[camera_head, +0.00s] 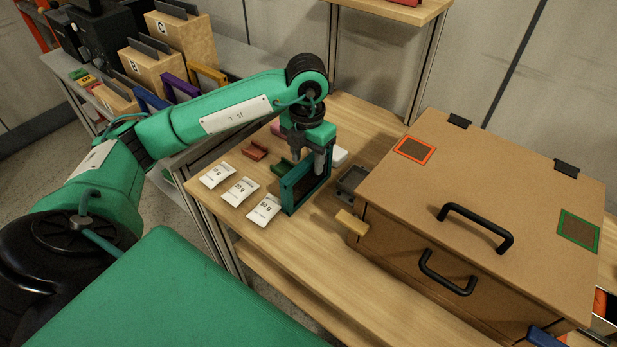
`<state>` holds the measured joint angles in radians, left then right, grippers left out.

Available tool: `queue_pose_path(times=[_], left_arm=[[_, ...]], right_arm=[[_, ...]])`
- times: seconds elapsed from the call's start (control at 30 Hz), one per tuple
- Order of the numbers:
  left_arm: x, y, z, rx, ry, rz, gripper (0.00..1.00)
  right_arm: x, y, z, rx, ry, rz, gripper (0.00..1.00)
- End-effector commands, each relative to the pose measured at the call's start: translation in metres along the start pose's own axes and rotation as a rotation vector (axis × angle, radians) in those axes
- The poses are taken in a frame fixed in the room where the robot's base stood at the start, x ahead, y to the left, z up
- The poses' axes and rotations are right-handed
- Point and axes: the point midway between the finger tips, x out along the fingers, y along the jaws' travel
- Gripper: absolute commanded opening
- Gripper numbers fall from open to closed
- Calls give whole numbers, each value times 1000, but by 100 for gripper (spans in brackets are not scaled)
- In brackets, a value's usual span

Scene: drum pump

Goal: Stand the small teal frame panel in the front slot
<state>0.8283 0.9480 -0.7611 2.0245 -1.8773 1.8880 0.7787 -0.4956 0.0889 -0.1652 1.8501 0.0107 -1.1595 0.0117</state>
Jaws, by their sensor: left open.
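The teal frame panel (287,198) stands upright on the wooden table, a dark teal rectangle with an open middle. My left gripper (313,163) is right above and around the panel's top edge, pointing down, with its jaws open. Part of the panel's top bar is hidden by the gripper, and I cannot tell whether the fingers touch it. A green block (279,169) sits just behind the panel, and a red block (254,150) is farther back. I cannot tell which slot, if any, holds the panel's bottom edge. My right gripper is not in view.
White labelled packets (240,191) lie left of the panel. A dark metal tray (351,180) and a large brown box (470,200) with black handles stand to the right. Orange, purple and blue frames stand on the shelf (226,88) at the back left.

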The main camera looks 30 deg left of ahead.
Motion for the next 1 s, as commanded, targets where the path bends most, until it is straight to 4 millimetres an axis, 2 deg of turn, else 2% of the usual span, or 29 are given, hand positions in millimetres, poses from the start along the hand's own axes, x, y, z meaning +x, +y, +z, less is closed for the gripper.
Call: queue_pose_path(times=[0.17, 0.5, 0.7, 0.73, 0.97, 1.0], left_arm=[[9, 0, 1, -1, 2, 0, 47], [53, 0, 6, 0, 2, 0, 47], [54, 0, 7, 0, -1, 0, 47], [54, 0, 7, 0, -1, 0, 45], [54, 0, 7, 0, 0, 0, 0], [54, 0, 7, 0, 0, 0, 0]], right_arm=[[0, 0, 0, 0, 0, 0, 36], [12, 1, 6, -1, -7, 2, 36], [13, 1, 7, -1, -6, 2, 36], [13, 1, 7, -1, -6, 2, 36], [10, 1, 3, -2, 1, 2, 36], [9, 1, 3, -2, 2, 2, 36]])
